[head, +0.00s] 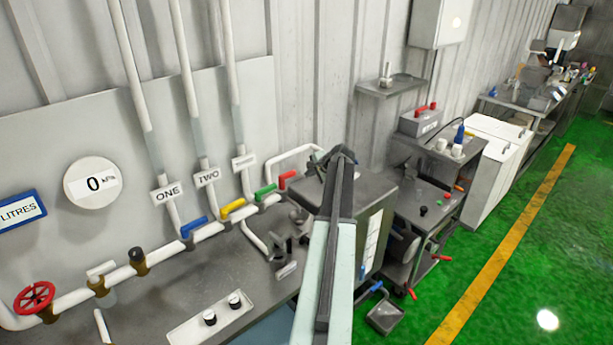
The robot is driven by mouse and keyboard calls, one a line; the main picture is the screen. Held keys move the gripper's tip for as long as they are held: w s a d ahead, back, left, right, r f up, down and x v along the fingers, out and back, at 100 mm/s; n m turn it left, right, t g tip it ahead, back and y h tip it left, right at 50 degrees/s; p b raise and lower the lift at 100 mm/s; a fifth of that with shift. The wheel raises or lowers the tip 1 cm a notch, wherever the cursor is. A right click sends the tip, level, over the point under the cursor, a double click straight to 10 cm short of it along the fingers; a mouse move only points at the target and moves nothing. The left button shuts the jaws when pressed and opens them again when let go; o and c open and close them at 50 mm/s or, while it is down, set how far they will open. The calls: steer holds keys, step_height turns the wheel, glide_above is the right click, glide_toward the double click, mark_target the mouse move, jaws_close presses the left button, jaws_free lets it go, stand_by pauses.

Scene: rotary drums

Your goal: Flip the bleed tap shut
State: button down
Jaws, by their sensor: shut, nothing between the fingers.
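I cannot read a label that names the bleed tap. A small dark tap-like fitting (281,245) sits at the end of a short white branch pipe on the bench, with a small unreadable tag (287,270) beside it. Lever taps stand along the white pipe: blue (194,226), yellow (232,207), green (265,193) and red (287,178). My arm rises from the bottom centre and covers part of the bench's right end. My gripper (318,163) appears small and dark at the arm's far end, shut and empty, right of the red lever and apart from the dark fitting.
A red handwheel (34,298) is at lower left, and a round gauge (92,183) reads 0. A dark box (370,215) stands behind my arm. A cart (425,205) and a low blue-handled tray (385,315) are to the right. The green floor (540,250) is clear.

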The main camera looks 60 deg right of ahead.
mark_target(293, 173)
steer(key=w+d+f+b, duration=0.1)
steer(key=w, duration=0.1)
steer(key=w+d+f+b, duration=0.1)
steer(key=w+f, duration=0.1)
steer(key=w, duration=0.1)
steer(key=w+d+f+b, duration=0.1)
steer(key=w, duration=0.2)
steer(key=shift+w+d+f, duration=0.2)
steer(key=shift+f, duration=0.15)
steer(key=shift+w, duration=0.1)
steer(key=shift+w+d+r, duration=0.1)
steer(key=shift+w+d, duration=0.3)
steer(key=shift+d, duration=0.05)
steer(key=shift+a, duration=0.1)
